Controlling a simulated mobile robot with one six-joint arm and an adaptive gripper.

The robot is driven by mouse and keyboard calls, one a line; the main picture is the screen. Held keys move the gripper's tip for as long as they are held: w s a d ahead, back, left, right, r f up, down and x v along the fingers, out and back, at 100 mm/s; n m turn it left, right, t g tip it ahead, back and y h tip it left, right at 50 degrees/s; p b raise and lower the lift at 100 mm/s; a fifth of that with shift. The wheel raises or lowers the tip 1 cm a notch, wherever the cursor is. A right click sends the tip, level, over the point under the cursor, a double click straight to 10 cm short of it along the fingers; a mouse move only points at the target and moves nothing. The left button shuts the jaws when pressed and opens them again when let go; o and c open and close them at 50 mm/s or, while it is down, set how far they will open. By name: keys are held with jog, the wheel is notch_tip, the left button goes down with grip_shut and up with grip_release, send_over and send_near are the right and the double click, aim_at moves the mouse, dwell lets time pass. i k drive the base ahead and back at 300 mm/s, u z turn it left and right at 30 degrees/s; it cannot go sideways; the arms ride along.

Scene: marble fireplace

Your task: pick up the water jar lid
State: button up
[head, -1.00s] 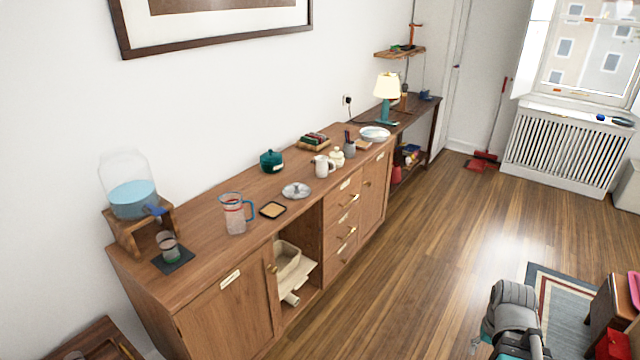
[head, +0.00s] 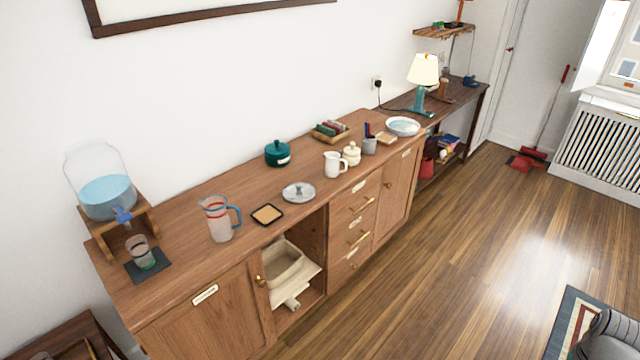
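A glass water jar (head: 104,190) with blue water and a blue tap stands on a wooden stand at the left end of the sideboard. Its top looks uncovered. A round grey lid with a knob (head: 298,192) lies flat on the sideboard top, right of the pitcher and near the front edge. Part of my arm shows at the lower right corner of the head view, far from the lid. My gripper's fingers are not in view.
The wooden sideboard (head: 190,226) also bears a measuring pitcher (head: 219,219), a square coaster (head: 267,214), a green pot (head: 278,153), a white creamer (head: 334,165) and a glass on a dark mat (head: 141,252). Open wooden floor (head: 440,250) lies in front.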

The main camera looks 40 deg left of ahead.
aim_at(299, 193)
jog(key=u, duration=0.1)
jog(key=i, duration=0.75)
jog(key=u, duration=1)
jog(key=i, duration=0.85)
jog(key=u, duration=0.65)
jog(key=k, duration=0.9)
jog(key=u, duration=0.2)
jog(key=i, duration=0.45)
jog(key=z, duration=0.05)
